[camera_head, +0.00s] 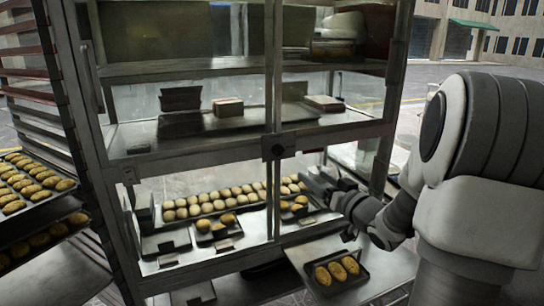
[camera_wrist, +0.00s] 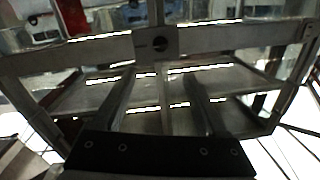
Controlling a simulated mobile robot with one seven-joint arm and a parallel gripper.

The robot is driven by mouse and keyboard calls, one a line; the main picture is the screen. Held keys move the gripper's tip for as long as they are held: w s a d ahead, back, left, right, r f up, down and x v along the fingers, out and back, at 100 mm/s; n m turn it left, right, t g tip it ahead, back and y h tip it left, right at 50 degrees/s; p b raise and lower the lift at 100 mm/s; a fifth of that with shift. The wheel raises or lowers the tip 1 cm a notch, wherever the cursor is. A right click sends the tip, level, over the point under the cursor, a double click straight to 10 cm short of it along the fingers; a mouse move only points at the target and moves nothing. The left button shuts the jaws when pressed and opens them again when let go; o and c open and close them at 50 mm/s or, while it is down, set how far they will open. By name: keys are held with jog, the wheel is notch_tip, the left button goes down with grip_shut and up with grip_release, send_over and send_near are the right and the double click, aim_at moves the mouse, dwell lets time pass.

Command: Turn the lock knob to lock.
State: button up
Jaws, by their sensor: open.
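The lock knob (camera_head: 278,150) is a small dark round piece on a dark square plate, on the metal crossbar where the cabinet's middle upright meets it. It also shows in the wrist view (camera_wrist: 158,44), near the top middle, beyond my fingertips. My gripper (camera_head: 326,176) is in front of the cabinet, to the right of the knob and a little below it in the head view. In the wrist view its two fingers (camera_wrist: 159,76) are apart with nothing between them, and they do not appear to touch the knob. The knob's exact turn angle is too small to tell.
The glass-fronted cabinet (camera_head: 200,153) has shelves with boxes and trays of rolls. A tray with three loaves (camera_head: 338,272) juts out below my gripper. A rack with bread trays (camera_head: 30,190) stands at the left. Open room lies between gripper and crossbar.

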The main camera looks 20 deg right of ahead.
aim_at(281, 153)
jog(key=w, duration=0.5)
jog(key=w+a+b, duration=0.1)
jog(key=w, duration=0.5)
jog(key=w+b, duration=0.1)
jog(key=w, duration=0.5)
jog(key=shift+w+a, duration=0.15)
jog(key=shift+a, duration=0.25)
grip_shut()
